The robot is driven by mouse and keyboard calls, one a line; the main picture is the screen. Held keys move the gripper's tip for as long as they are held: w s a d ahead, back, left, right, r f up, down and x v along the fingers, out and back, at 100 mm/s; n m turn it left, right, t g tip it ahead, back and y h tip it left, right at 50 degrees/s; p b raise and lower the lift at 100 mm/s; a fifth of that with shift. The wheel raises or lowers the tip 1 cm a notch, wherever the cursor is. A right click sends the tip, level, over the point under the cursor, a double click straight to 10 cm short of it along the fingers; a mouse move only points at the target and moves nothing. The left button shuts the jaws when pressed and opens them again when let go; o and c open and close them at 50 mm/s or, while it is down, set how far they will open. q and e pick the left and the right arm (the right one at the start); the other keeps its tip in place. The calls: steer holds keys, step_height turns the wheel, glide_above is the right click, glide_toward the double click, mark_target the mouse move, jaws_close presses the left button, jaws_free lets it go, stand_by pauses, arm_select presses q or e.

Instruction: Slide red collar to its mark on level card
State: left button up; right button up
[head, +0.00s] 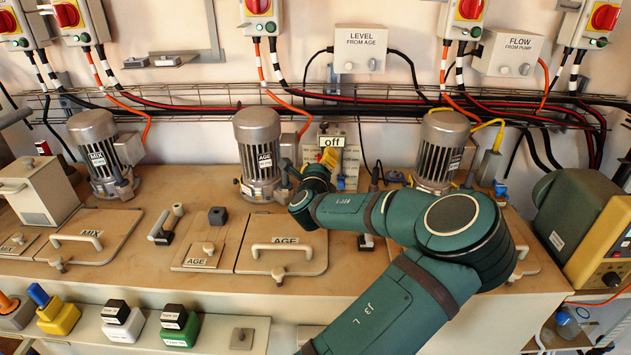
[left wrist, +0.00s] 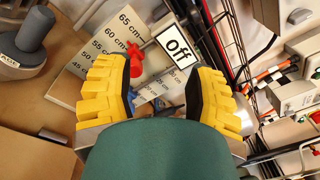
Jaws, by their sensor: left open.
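The level card (left wrist: 98,48) is a pale board with printed marks; 65, 60, 55 and 50 cm are readable in the left wrist view. The red collar (left wrist: 137,57) shows in front of the card, near the 60 cm mark, with a small protruding knob. It lies between and beyond my left gripper's fingertips (left wrist: 160,82), closer to the left finger. The yellow-padded fingers are open and hold nothing. In the head view my left gripper (head: 325,160) is in front of the card, hiding the collar. My right gripper is not in view.
A white "off" tag (left wrist: 175,44) stands beside the collar; it also shows in the head view (head: 333,141). The AGE motor (head: 257,150) is left of the card and another motor (head: 440,150) is right. Cables run along a wire tray (head: 200,95) behind.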

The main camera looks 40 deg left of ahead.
arm_select(q)
steer(key=v, duration=0.8)
steer(key=shift+s+d+p, duration=0.2)
steer(key=shift+s+p, duration=0.1)
steer(key=shift+s, duration=0.05)
stand_by(0.4)
stand_by(0.4)
steer(key=w+a+f+p, duration=0.1)
steer(key=w+a+p, duration=0.1)
steer(key=w+a, duration=0.1)
steer(key=w+a+f+p, duration=0.1)
steer(key=w+a+p, duration=0.1)
steer(key=w, duration=0.3)
steer(key=w+a+f+p, duration=0.2)
steer(key=w+a, duration=0.2)
steer(key=w, duration=0.1)
steer(key=shift+a+p, duration=0.1)
steer(key=shift+p, duration=0.25)
stand_by(0.3)
steer(key=shift+o, duration=0.2)
jaws_close()
